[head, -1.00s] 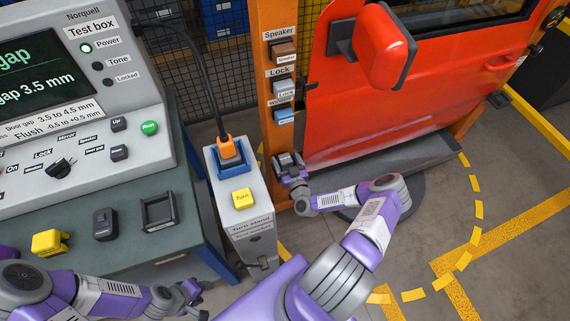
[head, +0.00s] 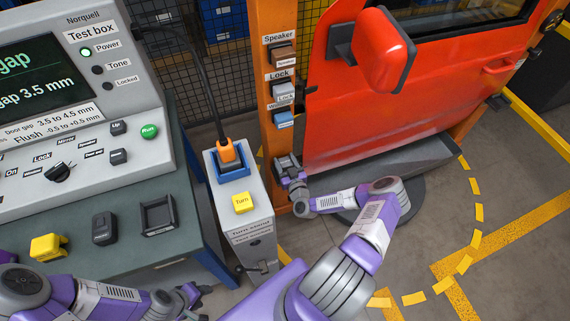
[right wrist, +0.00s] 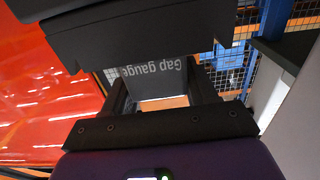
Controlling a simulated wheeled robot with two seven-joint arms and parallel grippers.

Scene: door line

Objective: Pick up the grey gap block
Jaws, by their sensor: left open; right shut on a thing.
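My right gripper (head: 291,174) is at the lower part of the orange post, shut on the dark grey gap block (head: 285,161), which is small and partly hidden here. In the right wrist view, the fingers of my right gripper (right wrist: 160,98) reach up to dark grey shapes. A grey face with upside-down "Gap gauge" lettering (right wrist: 155,70) shows between them. I cannot tell whether the block still touches its place on the post. My left gripper (head: 188,297) is open and empty, low in the head view, in front of the workbench.
The red door (head: 390,110) with its mirror is right of the orange post (head: 278,105). A turn stand (head: 240,215) with a yellow button is left of my right gripper. The test box (head: 90,140) sits on the bench at left.

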